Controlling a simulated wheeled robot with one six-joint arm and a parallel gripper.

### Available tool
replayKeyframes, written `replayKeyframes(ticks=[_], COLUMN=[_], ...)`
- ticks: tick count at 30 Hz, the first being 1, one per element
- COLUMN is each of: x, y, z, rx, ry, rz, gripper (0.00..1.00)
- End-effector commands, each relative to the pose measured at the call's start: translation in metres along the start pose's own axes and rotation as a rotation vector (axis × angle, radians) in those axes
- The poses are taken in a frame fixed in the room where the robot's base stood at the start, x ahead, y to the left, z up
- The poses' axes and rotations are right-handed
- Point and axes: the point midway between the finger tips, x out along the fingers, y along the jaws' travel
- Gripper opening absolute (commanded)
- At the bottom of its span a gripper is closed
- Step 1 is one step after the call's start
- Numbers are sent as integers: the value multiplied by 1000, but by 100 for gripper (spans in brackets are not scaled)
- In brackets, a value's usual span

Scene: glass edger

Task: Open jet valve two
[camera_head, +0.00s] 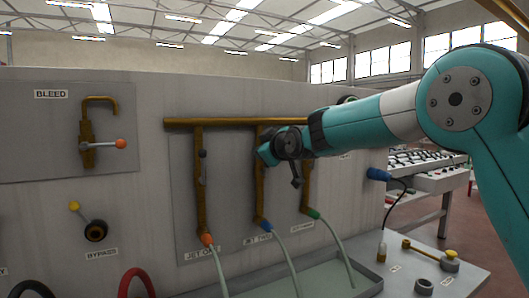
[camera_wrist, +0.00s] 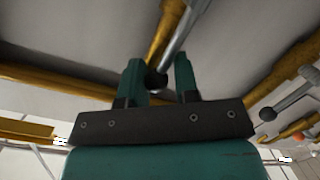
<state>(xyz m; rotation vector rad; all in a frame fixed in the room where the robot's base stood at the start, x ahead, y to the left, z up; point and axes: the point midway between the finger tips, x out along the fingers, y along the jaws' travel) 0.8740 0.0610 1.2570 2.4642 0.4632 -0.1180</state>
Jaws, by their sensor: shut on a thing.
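Jet valve two sits on the middle brass pipe (camera_head: 259,199), above the JET TWO label (camera_head: 257,238). In the wrist view its grey lever (camera_wrist: 178,40) runs from the upper right down to a dark ball knob (camera_wrist: 156,80). My gripper (camera_wrist: 159,72) is shut on this lever, with one teal finger on each side near the knob. In the head view my gripper (camera_head: 267,153) is in front of the middle pipe, and my wrist hides the valve and its lever. The lever's angle to the pipe is hard to tell.
Jet one's pipe (camera_head: 201,210), with an upright dark-knobbed lever (camera_head: 202,154), stands left; a third brass pipe (camera_head: 306,190) stands close right. Hoses drop into a trough (camera_head: 330,276) below. The bleed valve (camera_head: 88,140) and bypass valve (camera_head: 95,231) are farther left.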

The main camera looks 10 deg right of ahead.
Motion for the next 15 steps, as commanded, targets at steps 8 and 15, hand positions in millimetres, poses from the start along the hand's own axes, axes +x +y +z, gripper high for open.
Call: replayKeyframes(ticks=[8,15], x=[2,1], y=[-3,-2], z=[8,5], rx=[-4,-2], ry=[-19,-11], rz=[-7,-5], gripper=[0,55])
